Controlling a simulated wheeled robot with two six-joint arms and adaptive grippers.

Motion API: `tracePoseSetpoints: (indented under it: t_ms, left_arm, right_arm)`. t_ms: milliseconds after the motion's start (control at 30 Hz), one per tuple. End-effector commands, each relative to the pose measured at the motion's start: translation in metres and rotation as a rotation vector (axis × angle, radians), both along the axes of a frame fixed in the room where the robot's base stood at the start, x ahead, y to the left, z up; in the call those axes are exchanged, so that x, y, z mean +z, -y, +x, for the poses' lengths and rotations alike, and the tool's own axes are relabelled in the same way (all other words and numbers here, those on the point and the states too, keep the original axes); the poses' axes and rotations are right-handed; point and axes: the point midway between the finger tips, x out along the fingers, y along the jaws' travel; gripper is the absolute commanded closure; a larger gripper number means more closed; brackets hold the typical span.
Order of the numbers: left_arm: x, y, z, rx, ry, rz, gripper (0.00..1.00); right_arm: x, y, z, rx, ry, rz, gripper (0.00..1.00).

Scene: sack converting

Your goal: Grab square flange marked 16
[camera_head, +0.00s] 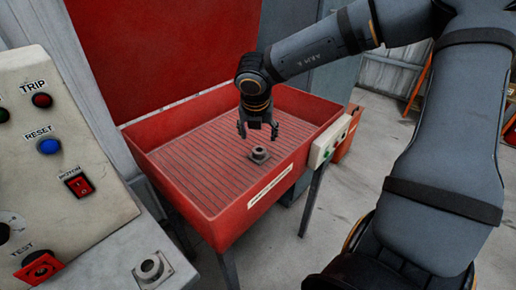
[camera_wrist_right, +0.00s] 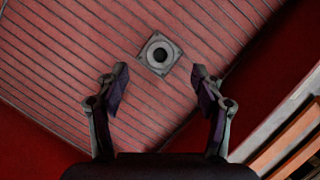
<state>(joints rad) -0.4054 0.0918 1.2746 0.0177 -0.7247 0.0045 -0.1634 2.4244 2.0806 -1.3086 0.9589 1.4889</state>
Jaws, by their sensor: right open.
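A grey square flange (camera_head: 260,155) with a round raised hub lies on the ribbed floor of the red basin. In the right wrist view the flange (camera_wrist_right: 159,54) sits just beyond the fingertips, centred between them, its bore facing up. No marking on it can be read. My right gripper (camera_head: 258,131) is open and empty, pointing down above the flange; its open fingers (camera_wrist_right: 160,88) also show in the wrist view. A second grey square flange (camera_head: 152,269) lies on the grey surface by the control panel; its marking cannot be read either. My left gripper is not in view.
The red basin (camera_head: 223,222) has raised walls and stands on legs, with a raised red lid behind it. A control panel (camera_head: 58,135) with buttons is at the left. A small switch box (camera_head: 330,142) is on the basin's right side. The ribbed floor around the flange is clear.

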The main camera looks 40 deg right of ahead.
Motion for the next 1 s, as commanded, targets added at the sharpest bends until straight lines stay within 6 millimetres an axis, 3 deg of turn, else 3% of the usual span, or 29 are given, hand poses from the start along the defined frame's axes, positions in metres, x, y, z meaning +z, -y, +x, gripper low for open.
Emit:
tracePoseSetpoints:
  t_ms: [100, 400, 700, 967, 1000]
  left_arm:
    - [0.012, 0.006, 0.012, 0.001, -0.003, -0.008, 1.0]
    - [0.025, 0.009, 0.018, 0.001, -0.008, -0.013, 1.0]
    - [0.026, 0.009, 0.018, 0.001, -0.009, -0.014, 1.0]
    - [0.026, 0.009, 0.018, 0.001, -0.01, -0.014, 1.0]
    - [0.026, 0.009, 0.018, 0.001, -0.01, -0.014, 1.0]
  right_arm:
    - [-0.016, 0.004, 0.003, 0.0, -0.001, 0.0, 0.32]
    - [-0.025, 0.007, 0.006, 0.001, -0.002, 0.001, 0.32]
    - [-0.069, 0.015, 0.012, 0.0, -0.003, 0.002, 0.32]
    - [-0.072, 0.017, 0.014, 0.0, 0.0, 0.001, 0.32]
    - [-0.072, 0.017, 0.014, 0.0, 0.0, 0.001, 0.36]
